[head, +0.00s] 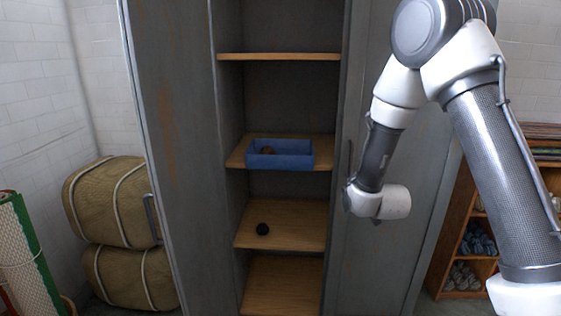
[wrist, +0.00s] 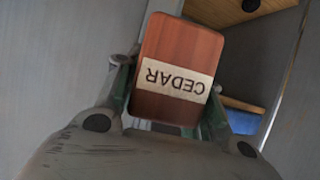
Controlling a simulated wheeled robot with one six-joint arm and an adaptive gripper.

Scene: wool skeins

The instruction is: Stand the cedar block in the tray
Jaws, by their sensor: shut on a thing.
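The cedar block (wrist: 182,48) is a reddish-brown wooden block with a pale label reading CEDAR, upside down in the wrist view. My gripper (wrist: 168,88) is shut on it, with one finger on each side. The tray (head: 292,163) is blue and sits on a middle shelf of the open grey cabinet; a brown round thing (head: 267,150) shows inside it. Part of the blue tray also shows at the right of the wrist view (wrist: 242,119), apart from the block. The block and gripper fingers cannot be made out in the head view.
A black ball (head: 262,229) lies on the shelf (head: 300,225) below the tray. Another shelf (head: 280,57) is above it. Cabinet doors (head: 175,130) stand at both sides. Tan bales (head: 112,200) are at left; a wooden rack (head: 452,235) with skeins is at right.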

